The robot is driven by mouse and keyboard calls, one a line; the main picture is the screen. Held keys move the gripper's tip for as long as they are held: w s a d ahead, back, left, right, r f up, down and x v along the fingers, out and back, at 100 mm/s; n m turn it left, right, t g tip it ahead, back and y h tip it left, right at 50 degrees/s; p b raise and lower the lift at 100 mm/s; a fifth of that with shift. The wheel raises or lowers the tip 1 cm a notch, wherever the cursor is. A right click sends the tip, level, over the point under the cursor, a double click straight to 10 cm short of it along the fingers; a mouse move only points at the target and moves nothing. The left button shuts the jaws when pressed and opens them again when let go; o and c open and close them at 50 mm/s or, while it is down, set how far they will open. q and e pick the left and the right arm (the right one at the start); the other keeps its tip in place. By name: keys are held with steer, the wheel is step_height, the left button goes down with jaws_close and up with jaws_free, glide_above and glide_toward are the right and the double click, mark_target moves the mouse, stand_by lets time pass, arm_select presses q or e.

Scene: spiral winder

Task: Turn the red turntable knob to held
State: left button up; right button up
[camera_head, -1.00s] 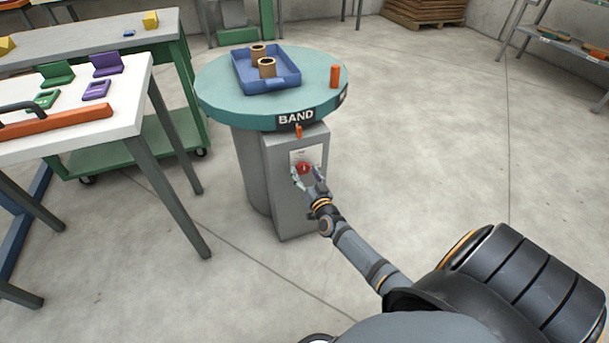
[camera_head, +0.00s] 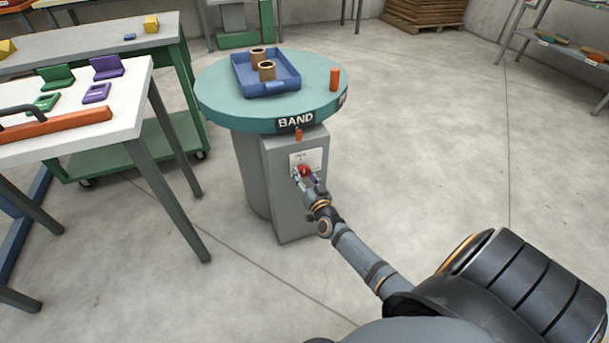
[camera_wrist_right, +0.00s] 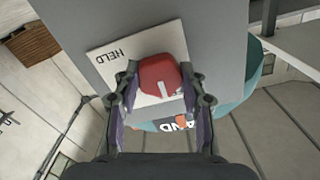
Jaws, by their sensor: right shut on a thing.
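The red knob (camera_head: 304,170) sits on a white plate (camera_head: 315,157) on the front of the grey pedestal under the turntable. My right gripper (camera_head: 308,180) is shut on the knob. In the right wrist view the red knob (camera_wrist_right: 160,76) lies between the two fingers of my right gripper (camera_wrist_right: 160,92), and it bears a white pointer line. The word HELD shows on the plate (camera_wrist_right: 112,62), and the pointer does not point at it. The round teal turntable (camera_head: 215,95) has a BAND label on its rim. My left gripper is not in view.
A blue tray (camera_head: 270,88) with two brown rings and an orange cylinder (camera_head: 334,79) stand on the turntable. A small orange peg (camera_head: 298,134) is just above the knob plate. A white table (camera_head: 125,125) stands at the left.

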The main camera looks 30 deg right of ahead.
steer(key=m, duration=0.9)
steer(key=shift+m, duration=0.3)
steer(key=m+b, duration=0.1)
steer(key=m, duration=0.4)
steer(key=m+b, duration=0.1)
steer(key=m, duration=0.2)
steer(key=m+b, duration=0.1)
steer(key=m, duration=0.2)
steer(key=shift+m, duration=1.3)
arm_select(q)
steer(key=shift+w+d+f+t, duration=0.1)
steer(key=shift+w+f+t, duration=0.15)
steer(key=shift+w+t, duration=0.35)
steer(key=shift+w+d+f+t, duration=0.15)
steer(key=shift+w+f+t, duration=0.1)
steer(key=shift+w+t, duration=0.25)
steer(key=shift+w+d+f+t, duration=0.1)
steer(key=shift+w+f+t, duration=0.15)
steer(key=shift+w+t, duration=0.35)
arm_select(e)
steer(key=shift+m, duration=0.4)
